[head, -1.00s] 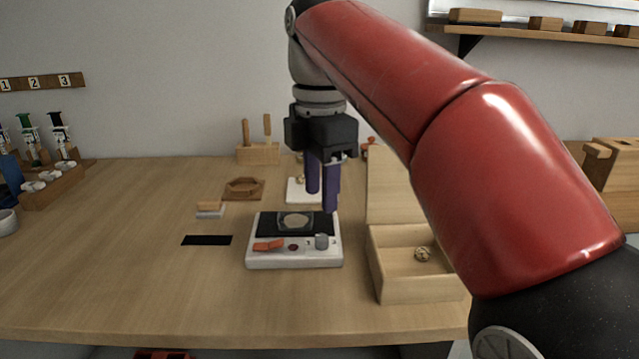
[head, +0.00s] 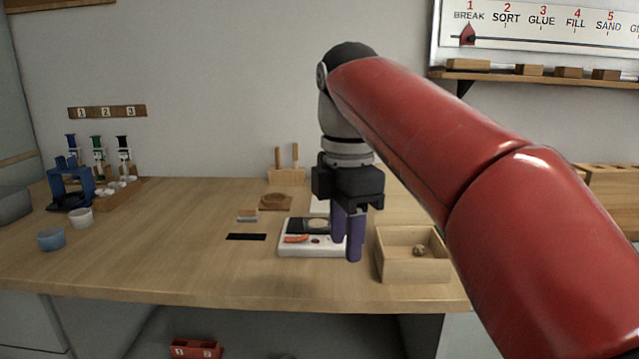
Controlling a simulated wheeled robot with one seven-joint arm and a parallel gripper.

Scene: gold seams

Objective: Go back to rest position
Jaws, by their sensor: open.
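My gripper (head: 347,250) has two purple fingers that point down, with a gap between them and nothing held. It hangs in front of the right side of the white device (head: 313,252), which has a black top, a round grey disc and a red switch. The fingers hide the device's right end. My red arm reaches in from the right and covers part of the bench and back wall.
An open wooden box (head: 400,272) with a small ball (head: 419,250) stands just right of my gripper. A black strip (head: 246,237) and a brush-like block (head: 247,215) lie left of the device. A blue stand (head: 70,188) and cups are far left. The front left bench (head: 180,265) is clear.

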